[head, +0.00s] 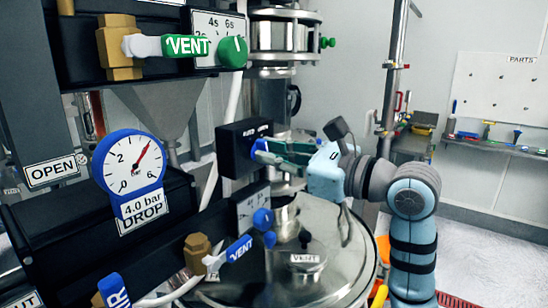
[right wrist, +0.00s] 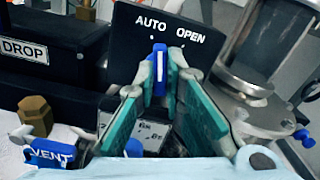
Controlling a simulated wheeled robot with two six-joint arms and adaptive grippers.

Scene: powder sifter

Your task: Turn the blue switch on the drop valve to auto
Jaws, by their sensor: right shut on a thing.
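The blue switch (right wrist: 159,66) sits on a black box (right wrist: 120,50) marked AUTO and OPEN. Its white line stands about upright in the right wrist view, between the two words. In the head view the switch (head: 259,148) shows as a bit of blue at the face of the black box (head: 232,140). My right gripper (head: 268,150) reaches it from the right. In the right wrist view its green-padded fingers (right wrist: 160,80) are shut on the switch, one on each side. My left gripper is not in view.
A blue gauge (head: 130,165) labelled DROP is at left. A green VENT handle (head: 185,46) is above, a blue VENT handle (head: 240,248) below. A steel vessel lid (head: 330,270) lies under my right arm. A pegboard (head: 500,90) hangs far right.

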